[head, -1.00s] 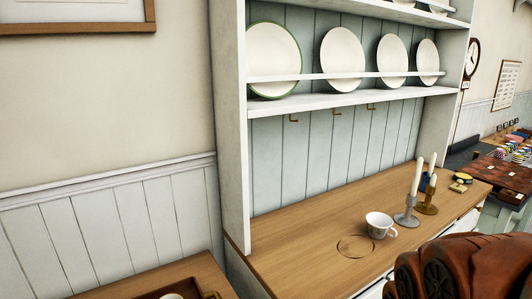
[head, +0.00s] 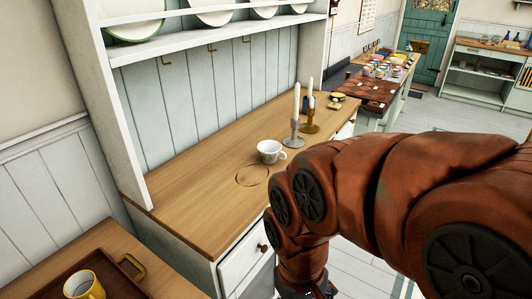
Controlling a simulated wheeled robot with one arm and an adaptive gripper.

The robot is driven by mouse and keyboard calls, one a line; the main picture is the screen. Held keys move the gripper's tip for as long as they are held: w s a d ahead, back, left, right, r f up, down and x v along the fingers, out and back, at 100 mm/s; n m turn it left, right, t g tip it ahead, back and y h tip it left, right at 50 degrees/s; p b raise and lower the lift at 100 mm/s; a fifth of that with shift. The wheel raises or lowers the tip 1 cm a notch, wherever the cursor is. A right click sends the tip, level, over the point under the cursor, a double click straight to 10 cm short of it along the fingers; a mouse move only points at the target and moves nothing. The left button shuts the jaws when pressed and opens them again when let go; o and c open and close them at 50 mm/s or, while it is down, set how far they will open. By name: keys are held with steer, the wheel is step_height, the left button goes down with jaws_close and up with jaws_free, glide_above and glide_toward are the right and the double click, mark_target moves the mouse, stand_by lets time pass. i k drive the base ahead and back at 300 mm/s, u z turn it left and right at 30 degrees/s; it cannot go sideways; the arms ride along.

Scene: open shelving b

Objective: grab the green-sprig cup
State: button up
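A white cup (head: 268,152) with a small faint pattern on its side stands upright on the wooden counter of the dresser, its handle to the right. The pattern is too small to tell whether it is a green sprig. My arm comes in from the right and bends down in front of the counter, apart from the cup. Only a dark bit of my gripper (head: 318,291) shows at the bottom edge, below counter height. Its fingers are out of sight, so its opening cannot be told.
A grey candlestick (head: 294,133) and a brass candlestick (head: 311,122) stand just behind and right of the cup. A ring mark (head: 252,176) lies in front-left of it. A yellow mug (head: 84,285) stands in a brown tray (head: 40,275) at lower left. The counter's left part is clear.

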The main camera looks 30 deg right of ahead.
mark_target(269, 151)
steer(key=k, duration=0.5)
steer(key=z, duration=1.35)
steer(key=i, duration=0.85)
steer(key=u, duration=1.95)
